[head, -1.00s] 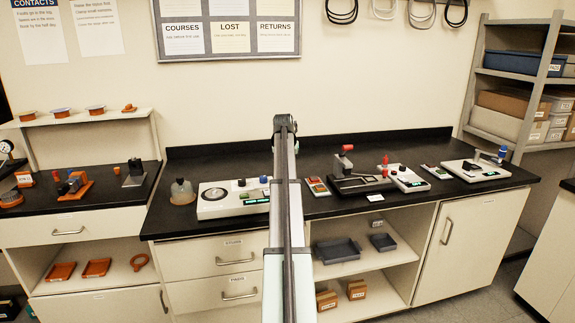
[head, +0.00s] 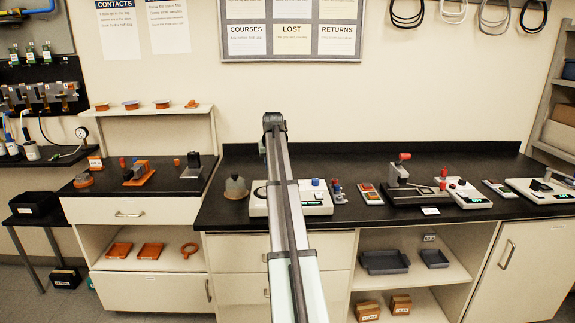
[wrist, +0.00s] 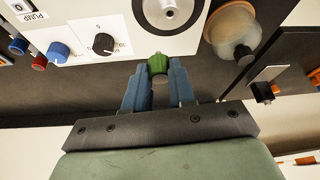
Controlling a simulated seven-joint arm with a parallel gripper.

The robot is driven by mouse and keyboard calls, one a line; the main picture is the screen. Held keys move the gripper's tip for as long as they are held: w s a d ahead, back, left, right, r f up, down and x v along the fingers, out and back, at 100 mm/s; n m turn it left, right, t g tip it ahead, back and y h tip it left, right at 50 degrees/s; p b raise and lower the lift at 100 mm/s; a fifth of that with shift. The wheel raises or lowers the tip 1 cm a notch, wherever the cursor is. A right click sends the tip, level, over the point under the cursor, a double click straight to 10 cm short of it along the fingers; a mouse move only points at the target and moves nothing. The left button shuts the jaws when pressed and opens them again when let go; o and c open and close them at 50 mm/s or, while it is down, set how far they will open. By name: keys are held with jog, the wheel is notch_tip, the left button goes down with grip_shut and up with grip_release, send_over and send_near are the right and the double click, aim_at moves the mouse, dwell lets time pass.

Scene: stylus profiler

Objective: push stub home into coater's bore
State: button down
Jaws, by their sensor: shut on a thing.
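The coater (head: 312,204) is a white box with knobs on the black bench. In the wrist view its white top (wrist: 195,42) shows at the upper edge, with a round grey plate and a dark central bore (wrist: 168,12). My gripper (wrist: 158,72) is shut on a small green piece, apparently the stub (wrist: 158,64), with a pale tip. The stub appears near the coater's edge, apart from the bore. In the head view my arm covers part of the coater, and the gripper and stub cannot be made out.
A glass dome (head: 235,188) stands left of the coater and also shows in the wrist view (wrist: 233,25). A small blue-and-red device (head: 337,190) stands close on its right. A dark instrument (head: 398,178) is farther right. A lower side bench (head: 90,203) lies left.

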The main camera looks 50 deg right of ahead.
jog(key=shift+w+a+n+t+y, duration=0.15)
jog(key=shift+a+n+y, duration=0.2)
jog(key=shift+n, duration=0.65)
jog(key=shift+w+a+n+t+y, duration=0.1)
jog(key=shift+a+n+t+y, duration=0.15)
jog(key=shift+n, duration=0.75)
jog(key=shift+w+a+n+t+y, duration=0.1)
jog(key=shift+a+n+y, duration=0.3)
jog(key=shift+n, duration=0.6)
jog(key=shift+f, duration=0.1)
send_over(265, 188)
jog(key=s, duration=0.1)
jog(key=shift+s+f, duration=0.1)
jog(key=shift+f, duration=2.25)
jog(key=shift+f, duration=1.25)
jog(key=c, duration=0.9)
grip_release()
jog(key=shift+o, duration=0.2)
jog(key=shift+c, duration=0.4)
